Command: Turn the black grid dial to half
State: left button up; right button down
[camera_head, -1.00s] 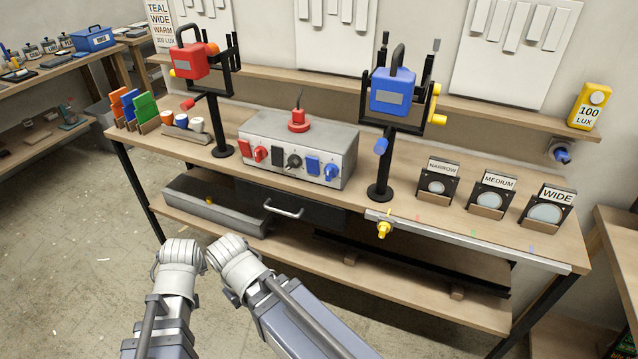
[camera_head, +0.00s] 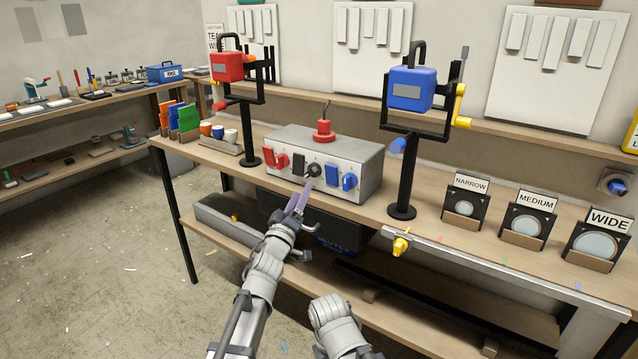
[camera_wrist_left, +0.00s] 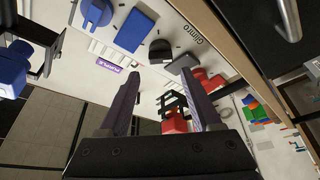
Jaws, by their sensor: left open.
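The black dial (camera_head: 313,170) is a round knob on the front of the grey control box (camera_head: 352,165), between a black switch plate (camera_head: 299,163) and a blue one. It also shows in the left wrist view (camera_wrist_left: 160,50), above and between my fingertips. Its exact setting is too small to tell. My left gripper (camera_head: 302,195) is open and empty, just in front of and a little below the dial, apparently apart from it. Its spread fingers show in the left wrist view (camera_wrist_left: 160,78). Of my right arm only a link shows at the bottom; its gripper is not in view.
A red dial (camera_head: 282,160) and a blue dial (camera_head: 349,182) flank the black dial on the same face. A blue lamp (camera_head: 412,88) and a red lamp (camera_head: 227,66) stand on posts either side. A yellow knob (camera_head: 401,245) sits on the bench's front rail.

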aim_at(309, 175)
pick_arm(q)
jog(key=p+x, duration=0.2)
jog(key=x, duration=0.6)
jog(key=shift+a, duration=0.1)
jog(key=shift+f, duration=0.1)
jog(key=shift+c, duration=0.3)
grip_shut()
jog(key=shift+m, duration=0.3)
